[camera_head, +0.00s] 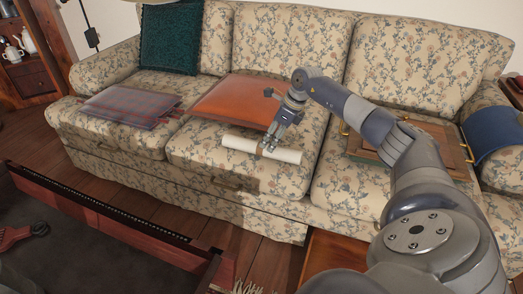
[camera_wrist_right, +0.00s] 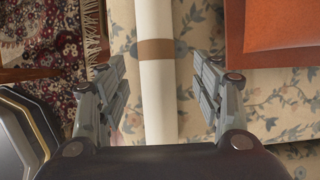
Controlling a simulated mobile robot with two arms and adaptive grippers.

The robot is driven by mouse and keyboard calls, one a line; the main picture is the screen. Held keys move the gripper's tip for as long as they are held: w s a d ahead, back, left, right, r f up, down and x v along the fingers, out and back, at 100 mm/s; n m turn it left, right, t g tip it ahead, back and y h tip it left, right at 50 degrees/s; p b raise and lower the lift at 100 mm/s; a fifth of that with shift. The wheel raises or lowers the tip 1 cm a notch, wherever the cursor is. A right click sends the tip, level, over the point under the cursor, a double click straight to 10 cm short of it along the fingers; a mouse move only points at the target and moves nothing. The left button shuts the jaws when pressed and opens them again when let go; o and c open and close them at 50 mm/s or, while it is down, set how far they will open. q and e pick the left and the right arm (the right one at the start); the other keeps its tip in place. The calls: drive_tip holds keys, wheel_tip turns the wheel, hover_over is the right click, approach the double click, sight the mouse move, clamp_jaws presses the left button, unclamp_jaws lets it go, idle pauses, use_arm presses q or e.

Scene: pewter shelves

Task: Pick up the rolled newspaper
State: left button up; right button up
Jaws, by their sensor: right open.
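The rolled newspaper (camera_head: 240,147) is a white roll lying on the middle seat cushion of the floral sofa. In the right wrist view the rolled newspaper (camera_wrist_right: 157,90) runs between the two fingers, with a brown band around it. My right gripper (camera_head: 270,147) is over the right part of the roll. In the wrist view my right gripper (camera_wrist_right: 163,88) is open, with one finger on each side of the roll and gaps between. I cannot tell the exact height of the fingertips over the cushion. My left gripper is not in view.
An orange cushion (camera_head: 237,101) lies just behind the roll. A plaid cushion (camera_head: 127,105) lies on the left seat. A wooden tray (camera_head: 449,135) with brass handles sits on the right seat. A dark red low table frame (camera_head: 100,213) stands in front of the sofa.

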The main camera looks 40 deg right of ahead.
sight(261, 149)
drive_tip(key=x, duration=0.1)
drive_tip(key=b+x, duration=0.1)
drive_tip(key=x, duration=0.1)
drive_tip(key=b+x, duration=0.1)
drive_tip(key=shift+w+a+f, duration=0.2)
drive_tip(key=shift+a+f, duration=0.05)
drive_tip(key=shift+a, duration=0.1)
drive_tip(key=shift+r, duration=0.15)
drive_tip(key=c, duration=1.2)
